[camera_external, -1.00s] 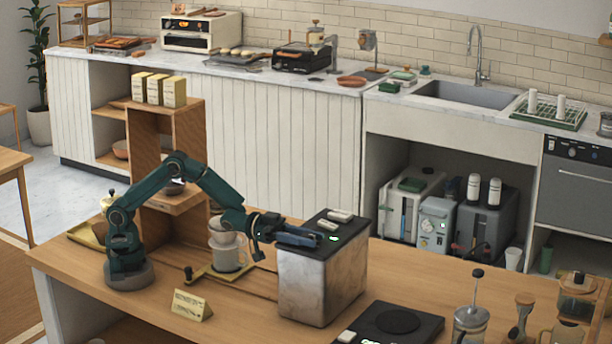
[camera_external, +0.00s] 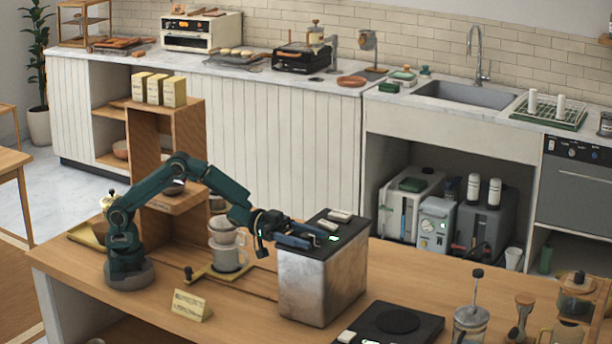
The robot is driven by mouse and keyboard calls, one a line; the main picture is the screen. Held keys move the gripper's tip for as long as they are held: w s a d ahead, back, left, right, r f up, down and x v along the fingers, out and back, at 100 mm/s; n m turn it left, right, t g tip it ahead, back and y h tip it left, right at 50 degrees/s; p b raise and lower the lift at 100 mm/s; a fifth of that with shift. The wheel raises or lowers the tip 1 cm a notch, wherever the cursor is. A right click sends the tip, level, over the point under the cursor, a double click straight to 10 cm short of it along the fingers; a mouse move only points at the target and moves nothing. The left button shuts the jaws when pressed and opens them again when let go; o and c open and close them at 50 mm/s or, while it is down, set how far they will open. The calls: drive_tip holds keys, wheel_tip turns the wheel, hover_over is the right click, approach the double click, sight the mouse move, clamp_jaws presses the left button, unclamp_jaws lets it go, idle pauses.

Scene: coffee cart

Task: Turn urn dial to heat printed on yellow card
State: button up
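The urn looks to be the metal box with a dark top (camera_external: 322,285) standing on the wooden counter. A small green light shows on its top, beside my gripper. My gripper (camera_external: 318,236) reaches over the left part of the top, its fingers pointing right. I cannot tell whether the fingers are open or shut, or whether they touch anything. The dial is not clearly visible; the gripper may hide it. The yellow card (camera_external: 191,305) stands tilted on the counter at the front left. Its print is too small to read.
Stacked cups (camera_external: 228,252) stand left of the urn on a small tray. A black scale-like plate (camera_external: 396,325) lies in front right, with a French press (camera_external: 470,322) beside it. The counter between the card and the urn is mostly clear.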

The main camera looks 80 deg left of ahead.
sight(290, 233)
drive_tip(key=shift+s+a, duration=0.1)
drive_tip(key=shift+v, duration=2.4)
drive_tip(key=shift+r, duration=0.1)
wheel_tip(290, 233, up, 5)
drive_tip(key=shift+r, duration=0.2)
drive_tip(key=shift+s+a+r, duration=0.15)
drive_tip(key=shift+s+a, duration=0.1)
drive_tip(key=shift+a, duration=0.05)
drive_tip(key=f, duration=0.4)
drive_tip(key=shift+s+a+f, duration=0.4)
drive_tip(key=shift+d+f, duration=0.1)
drive_tip(key=shift+f, duration=0.1)
drive_tip(key=shift+x, duration=2.55)
